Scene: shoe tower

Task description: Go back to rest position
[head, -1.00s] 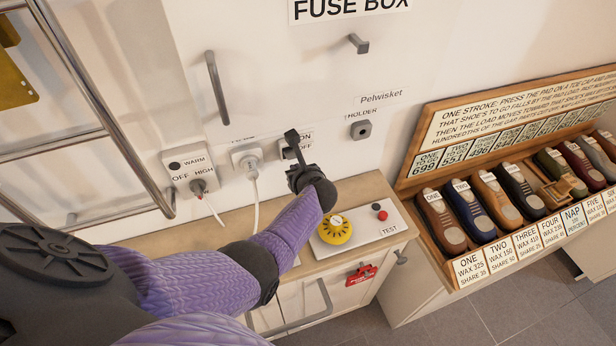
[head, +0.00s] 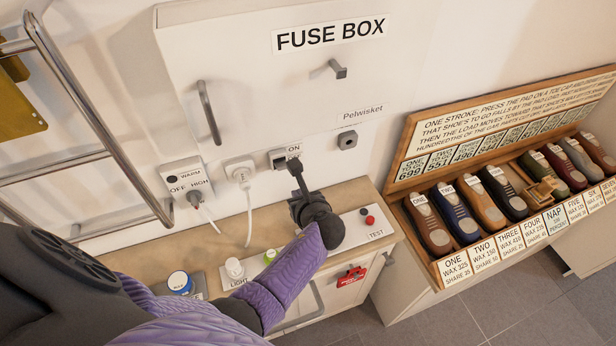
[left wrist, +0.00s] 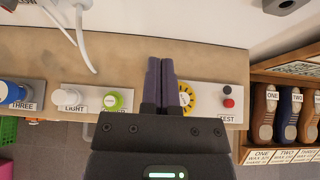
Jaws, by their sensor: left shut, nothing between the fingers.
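My left gripper (head: 297,172) is in front of the wall, just below the ON switch (head: 284,157) in the head view. In the left wrist view its two fingers (left wrist: 161,82) are closed together with nothing between them. They hang over the shelf beside the yellow dial (left wrist: 186,97), which they partly cover. In the head view my gripper and forearm hide that dial. Whether the fingertips touch anything is hard to tell. My right gripper is not in view.
The wooden shelf (head: 348,194) carries a LIGHT knob (head: 235,268), a green knob (head: 270,256) and a red TEST button (head: 370,220). A white plug (head: 240,172) and a warm/high switch (head: 186,182) are on the wall. A metal rail (head: 85,108) stands left. A shoe rack (head: 410,175) stands right.

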